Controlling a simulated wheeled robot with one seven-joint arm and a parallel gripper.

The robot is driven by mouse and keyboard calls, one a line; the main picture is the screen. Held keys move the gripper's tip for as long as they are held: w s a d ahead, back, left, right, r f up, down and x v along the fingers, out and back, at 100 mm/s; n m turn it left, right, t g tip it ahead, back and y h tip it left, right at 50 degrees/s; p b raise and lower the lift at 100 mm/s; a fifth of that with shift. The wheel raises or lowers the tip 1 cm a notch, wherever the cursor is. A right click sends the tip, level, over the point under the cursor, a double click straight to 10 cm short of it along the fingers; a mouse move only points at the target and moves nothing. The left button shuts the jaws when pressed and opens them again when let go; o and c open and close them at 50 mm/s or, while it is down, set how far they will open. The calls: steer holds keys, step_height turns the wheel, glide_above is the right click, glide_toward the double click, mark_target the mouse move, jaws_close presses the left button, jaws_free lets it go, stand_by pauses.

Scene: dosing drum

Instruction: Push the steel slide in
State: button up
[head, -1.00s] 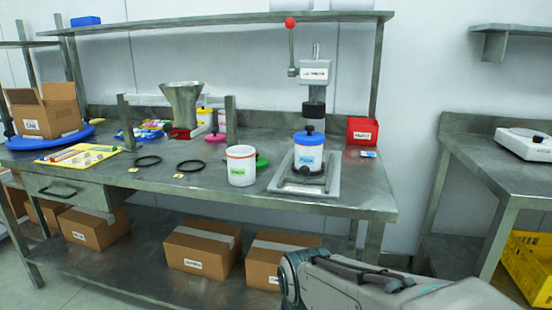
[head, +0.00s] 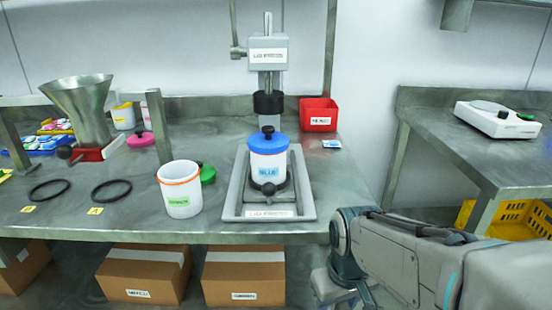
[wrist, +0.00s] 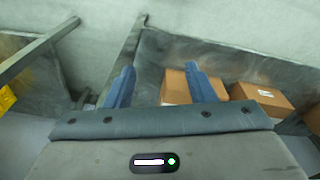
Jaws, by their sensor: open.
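A grey steel base tray (head: 229,200) under the press holds a white jar (head: 268,168) with a blue lid. A dark knob (head: 268,188) sticks out in front of the jar. This may be the slide's handle, but I cannot tell the slide from the tray for sure. Another dark knob (head: 65,152) shows at the red base under the steel funnel (head: 80,105). My arm (head: 400,255) is at the lower right, apart from the tray.
A white tub (head: 180,190) with an orange rim and a green lid (head: 207,174) stand left of the tray. Two black rings (head: 111,190) lie further left. A red bin (head: 318,114) is behind right. Cardboard boxes (head: 243,278) fill the lower shelf. The bench's front right is clear.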

steer(key=w+a+r+n+p, duration=0.2)
steer(key=w+r+n+p, duration=0.25)
steer(key=r+p, duration=0.3)
steer(key=w+a+r+n+p, duration=0.25)
steer(key=r+n+p, duration=0.35)
steer(key=r, duration=0.3)
steer(key=n+y+p, duration=0.1)
steer(key=n+p, duration=1)
steer(key=p, duration=0.2)
glide_toward(269, 185)
steer(key=shift+t, duration=0.3)
steer(key=f, duration=0.6)
steer(key=w+a+f+b, duration=0.1)
steer(key=f, duration=0.2)
steer(key=shift+f, duration=0.3)
